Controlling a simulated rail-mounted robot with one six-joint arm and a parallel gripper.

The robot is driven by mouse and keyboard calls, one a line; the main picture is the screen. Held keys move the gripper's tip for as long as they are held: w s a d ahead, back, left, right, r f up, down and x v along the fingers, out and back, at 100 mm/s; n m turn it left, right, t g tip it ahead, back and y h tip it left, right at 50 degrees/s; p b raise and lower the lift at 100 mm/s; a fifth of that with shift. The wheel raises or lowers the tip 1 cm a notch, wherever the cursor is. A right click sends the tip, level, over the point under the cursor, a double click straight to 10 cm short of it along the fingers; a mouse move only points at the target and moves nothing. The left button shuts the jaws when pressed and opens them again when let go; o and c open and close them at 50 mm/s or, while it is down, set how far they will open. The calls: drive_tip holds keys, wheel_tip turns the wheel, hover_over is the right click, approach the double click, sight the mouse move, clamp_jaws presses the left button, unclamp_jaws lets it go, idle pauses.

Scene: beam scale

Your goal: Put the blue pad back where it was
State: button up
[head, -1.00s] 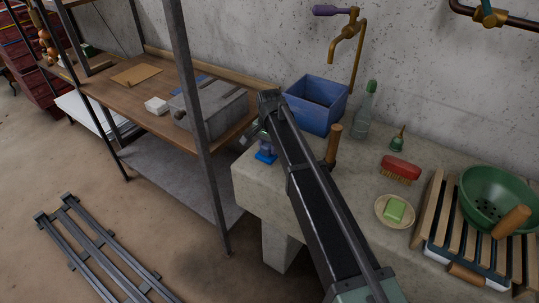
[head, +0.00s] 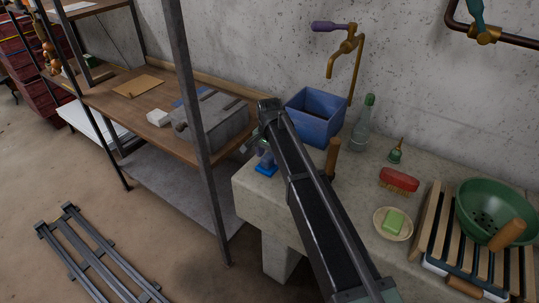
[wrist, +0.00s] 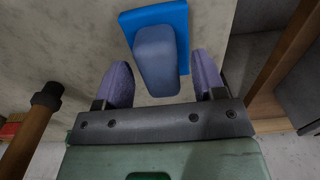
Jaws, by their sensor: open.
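The blue pad (wrist: 128,22) is a flat bright blue square on the pale stone counter, with a rounded blue-grey block (wrist: 156,58) standing up on it. I cannot tell whether the two are one piece. In the head view the pad (head: 266,170) shows at the counter's left front corner, partly hidden by my arm. My gripper (wrist: 165,82) is open, its two purple fingers on either side of the block's near end, with a gap at each side. In the head view the fingers are mostly hidden behind my arm.
A wooden-handled tool (head: 332,158) stands close right of my arm. Behind are a blue bin (head: 318,117) and a glass bottle (head: 362,125). A red brush (head: 399,181), soap dish (head: 379,231) and green colander (head: 485,205) lie right. A shelf post (head: 197,120) rises left.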

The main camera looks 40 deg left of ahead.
sight(269, 155)
wheel_tip(269, 155, up, 11)
drive_tip(key=p, duration=0.9)
drive_tip(key=shift+f, duration=0.2)
